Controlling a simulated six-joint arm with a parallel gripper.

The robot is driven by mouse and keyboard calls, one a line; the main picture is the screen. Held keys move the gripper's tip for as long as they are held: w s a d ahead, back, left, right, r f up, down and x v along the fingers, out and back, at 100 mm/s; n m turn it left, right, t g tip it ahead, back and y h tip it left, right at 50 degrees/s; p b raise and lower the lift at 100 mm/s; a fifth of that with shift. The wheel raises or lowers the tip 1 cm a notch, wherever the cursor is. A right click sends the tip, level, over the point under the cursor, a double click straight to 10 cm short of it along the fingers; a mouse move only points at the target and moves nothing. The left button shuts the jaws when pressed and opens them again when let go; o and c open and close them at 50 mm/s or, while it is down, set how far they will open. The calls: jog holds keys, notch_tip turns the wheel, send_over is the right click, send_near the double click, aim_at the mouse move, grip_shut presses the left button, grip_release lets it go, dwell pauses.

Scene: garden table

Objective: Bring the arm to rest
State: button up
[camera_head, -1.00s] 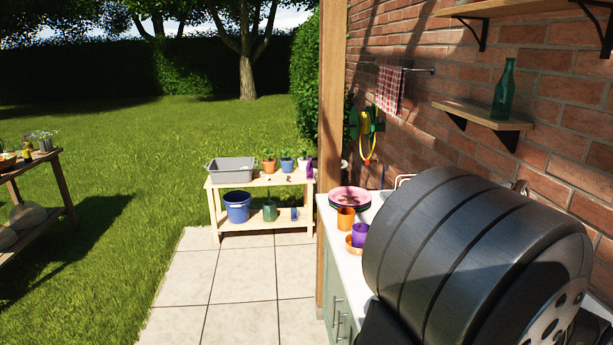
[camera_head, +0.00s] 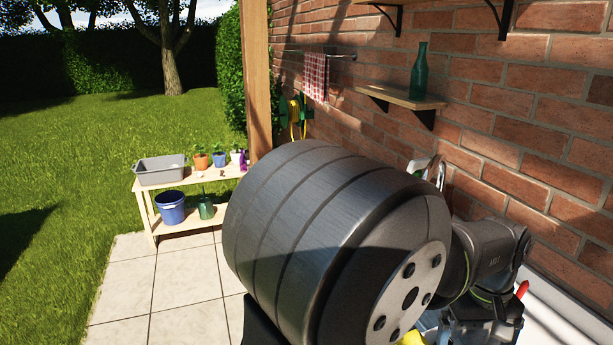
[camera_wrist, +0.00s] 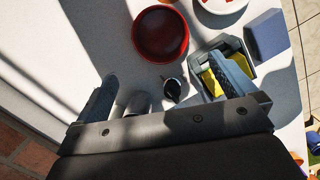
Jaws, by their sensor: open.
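My gripper (camera_wrist: 165,88) shows in the wrist view with its fingers spread wide, hanging over the white counter (camera_wrist: 88,35). Nothing is clearly held between the fingers. A dark holder with yellow pieces (camera_wrist: 215,84) lies by the right finger; the finger overlaps it in the picture, and I cannot tell whether they touch. In the head view my arm's far links show at the lower right, and my big dark joint hides most of the counter. The gripper's fingers are not clear there.
A red bowl (camera_wrist: 160,35), a white plate (camera_wrist: 222,4), a blue-grey block (camera_wrist: 268,34) and a small dark round item (camera_wrist: 172,88) are on the counter. The brick wall (camera_head: 560,130) runs close behind my arm. A green bottle (camera_head: 419,72) stands on a shelf (camera_head: 400,97).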

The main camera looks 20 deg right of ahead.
jog(key=f, duration=0.3)
jog(key=s+f, duration=0.1)
jog(key=f, duration=0.7)
jog(key=shift+s+a, duration=0.3)
jog(key=shift+a, duration=0.1)
jog(key=shift+d, duration=0.15)
notch_tip(320, 180, up, 4)
jog(key=shift+f, duration=0.1)
jog(key=s+a+r, duration=0.3)
jog(key=s+r, duration=0.3)
jog(key=s, duration=0.5)
jog(key=w+d+n+g+h, duration=0.1)
jog(key=w+d+n+g, duration=0.1)
jog(key=w+n, duration=0.45)
jog(key=w+d+n+g+h, duration=0.1)
jog(key=w+d+n+h, duration=0.2)
jog(key=w, duration=0.6)
jog(key=w+a+n+t+h, duration=0.1)
jog(key=w+n, duration=0.3)
jog(key=w, duration=0.4)
jog(key=w+a+n+h, duration=0.2)
jog(key=w+n, duration=0.3)
jog(key=w, duration=0.4)
jog(key=shift+w+a+f+t+h, duration=0.2)
jog(key=shift+a+f+t+h, duration=0.1)
jog(key=shift+f+t, duration=0.15)
